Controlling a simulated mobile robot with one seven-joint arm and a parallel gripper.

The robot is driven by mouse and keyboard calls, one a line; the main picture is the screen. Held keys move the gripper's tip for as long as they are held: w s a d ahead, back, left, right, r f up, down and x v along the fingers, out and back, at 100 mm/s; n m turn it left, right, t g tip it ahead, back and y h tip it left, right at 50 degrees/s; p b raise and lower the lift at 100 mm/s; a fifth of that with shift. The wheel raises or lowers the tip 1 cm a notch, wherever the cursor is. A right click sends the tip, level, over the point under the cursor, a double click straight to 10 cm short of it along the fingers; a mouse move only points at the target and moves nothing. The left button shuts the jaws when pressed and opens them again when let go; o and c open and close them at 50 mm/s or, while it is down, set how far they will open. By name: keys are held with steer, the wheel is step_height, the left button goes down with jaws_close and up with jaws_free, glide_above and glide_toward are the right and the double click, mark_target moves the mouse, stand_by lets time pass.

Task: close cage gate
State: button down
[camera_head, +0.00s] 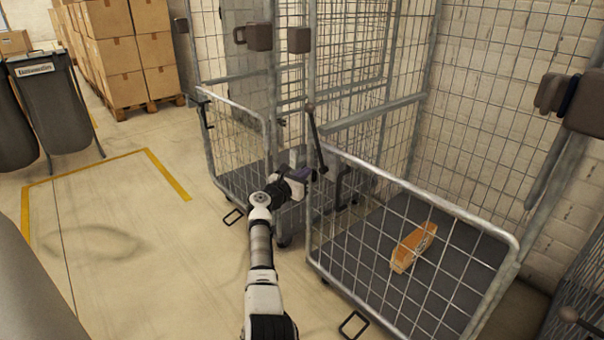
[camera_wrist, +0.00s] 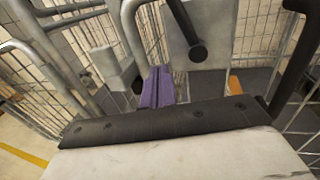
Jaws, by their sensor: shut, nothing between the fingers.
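A wheeled mesh cage stands at the right in the head view, with a low mesh gate (camera_head: 400,188) with a grey tube frame across its front. The gate is upright; I cannot tell whether it is latched. A dark lever (camera_head: 316,138) rises at its upper left corner. My gripper (camera_head: 302,173) is shut and empty, beside this corner at the post between two cages. In the wrist view its purple fingers (camera_wrist: 156,88) are together, close to grey tubes and a grey latch plate (camera_wrist: 200,38). I cannot tell whether they touch anything.
An orange-brown box (camera_head: 413,248) lies on the right cage's dark floor. A second cage (camera_head: 236,150) with a low gate stands to the left. Stacked cartons (camera_head: 122,60) and dark bins (camera_head: 52,108) are further left. The yellow-marked floor (camera_head: 110,215) is clear.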

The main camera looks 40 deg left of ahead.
steer(key=s+a+p, duration=0.1)
steer(key=s+a, duration=0.1)
steer(key=s, duration=0.8)
steer(key=shift+a, duration=0.2)
